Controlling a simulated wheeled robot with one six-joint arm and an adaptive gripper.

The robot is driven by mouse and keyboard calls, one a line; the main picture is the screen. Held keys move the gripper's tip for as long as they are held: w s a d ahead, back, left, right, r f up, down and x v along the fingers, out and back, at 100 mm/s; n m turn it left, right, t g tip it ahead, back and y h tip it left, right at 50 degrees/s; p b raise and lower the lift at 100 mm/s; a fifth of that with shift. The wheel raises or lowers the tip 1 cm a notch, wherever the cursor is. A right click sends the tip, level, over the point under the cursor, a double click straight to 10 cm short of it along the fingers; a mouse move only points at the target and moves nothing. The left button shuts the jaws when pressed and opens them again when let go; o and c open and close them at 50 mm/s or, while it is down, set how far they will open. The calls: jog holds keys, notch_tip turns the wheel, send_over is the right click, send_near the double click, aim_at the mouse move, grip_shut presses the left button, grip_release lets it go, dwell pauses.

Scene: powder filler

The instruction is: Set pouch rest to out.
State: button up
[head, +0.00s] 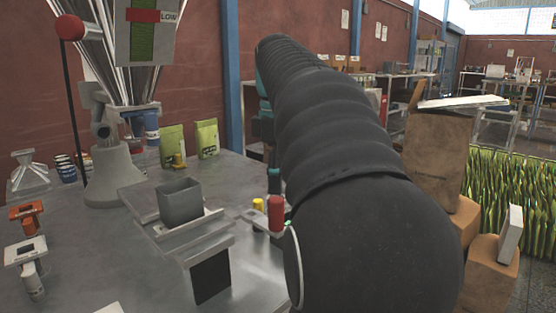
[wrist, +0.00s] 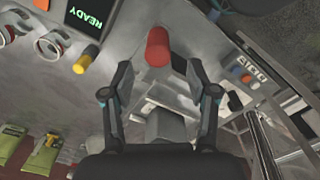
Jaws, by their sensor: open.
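A metal shelf-like rest (head: 205,222) juts from the bench top and bears a square grey cup (head: 180,200); which part is the pouch rest I cannot tell for sure. A red cylindrical knob (head: 275,212) stands upright to its right on a small plate. In the wrist view the red knob (wrist: 158,48) lies just beyond and between the fingertips, apart from them. My gripper (wrist: 160,85) is open and empty, with the grey cup (wrist: 165,125) seen between its fingers.
The filler hopper (head: 130,50) with its red-ball lever (head: 70,27) stands at the left. Green pouches (head: 207,138) stand at the back of the bench. A READY display (wrist: 84,18) and a yellow knob (wrist: 82,64) show in the wrist view. Brown sacks (head: 437,155) stand at right.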

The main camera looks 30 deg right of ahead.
jog(key=shift+r, duration=1.9)
jog(key=shift+s, duration=0.1)
jog(key=shift+a+f, duration=0.2)
jog(key=shift+a, duration=0.2)
jog(key=s+a+f+m+t+p, duration=0.1)
jog(key=s+a+f+m, duration=0.3)
jog(key=f, duration=0.7)
jog(key=s+a+f+m+t+p, duration=0.1)
jog(key=s+a+f+m+t, duration=0.3)
jog(key=s+a+f, duration=0.5)
jog(key=a+f+m, duration=0.1)
jog(key=a+f, duration=0.1)
jog(key=a, duration=0.1)
jog(key=shift+a+f+t, duration=0.15)
jog(key=shift+a+t, duration=0.15)
jog(key=shift+s, duration=0.1)
